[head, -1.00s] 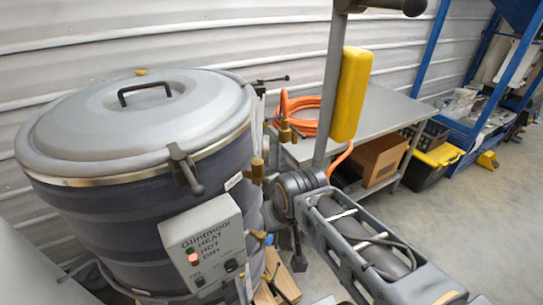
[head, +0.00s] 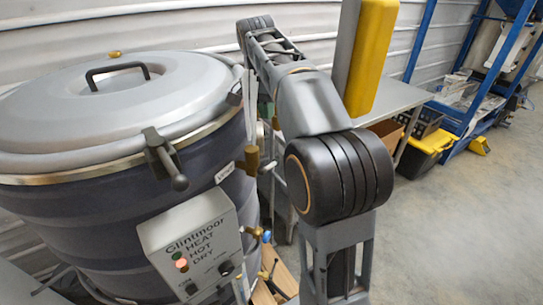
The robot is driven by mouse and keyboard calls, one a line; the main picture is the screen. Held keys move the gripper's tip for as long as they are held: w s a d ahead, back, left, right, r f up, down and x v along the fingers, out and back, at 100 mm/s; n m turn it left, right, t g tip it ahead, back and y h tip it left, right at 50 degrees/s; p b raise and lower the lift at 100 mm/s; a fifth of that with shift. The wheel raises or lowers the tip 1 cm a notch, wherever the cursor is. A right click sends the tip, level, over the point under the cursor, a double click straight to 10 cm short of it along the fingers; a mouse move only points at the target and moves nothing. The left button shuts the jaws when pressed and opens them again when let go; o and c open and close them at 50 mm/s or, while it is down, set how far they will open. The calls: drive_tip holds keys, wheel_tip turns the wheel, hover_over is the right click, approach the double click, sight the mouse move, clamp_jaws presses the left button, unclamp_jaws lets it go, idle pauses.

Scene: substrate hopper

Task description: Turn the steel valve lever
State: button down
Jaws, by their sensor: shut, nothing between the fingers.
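Brass fittings show along the right side of the drum: one (head: 252,158) at mid-height and a lower one (head: 254,232) near the control box. The fittings higher up are partly covered by my arm. My arm rises from the bottom, bends at its dark elbow and reaches up and left past the drum's right edge. My gripper is not visible, so I cannot see whether it touches anything.
The big dark drum (head: 100,225) with a grey lid (head: 170,90) fills the left. Its clamp (head: 166,160) and control box (head: 190,240) stick out toward me. A yellow block (head: 372,55) stands close beside my forearm.

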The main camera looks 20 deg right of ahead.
drive_tip(key=b, duration=0.1)
hover_over(273, 163)
drive_tip(key=f, duration=1.1)
drive_tip(key=shift+w+a+f, duration=0.15)
drive_tip(key=shift+w+f, duration=0.15)
drive_tip(key=shift+w, duration=0.05)
drive_tip(key=shift+s+a+f, duration=0.1)
drive_tip(key=shift+s+f, duration=0.2)
drive_tip(key=shift+f, duration=0.35)
drive_tip(key=shift+f, duration=0.1)
drive_tip(key=shift+f+b, duration=0.4)
drive_tip(key=shift+f, duration=0.5)
drive_tip(key=shift+w+r, duration=0.1)
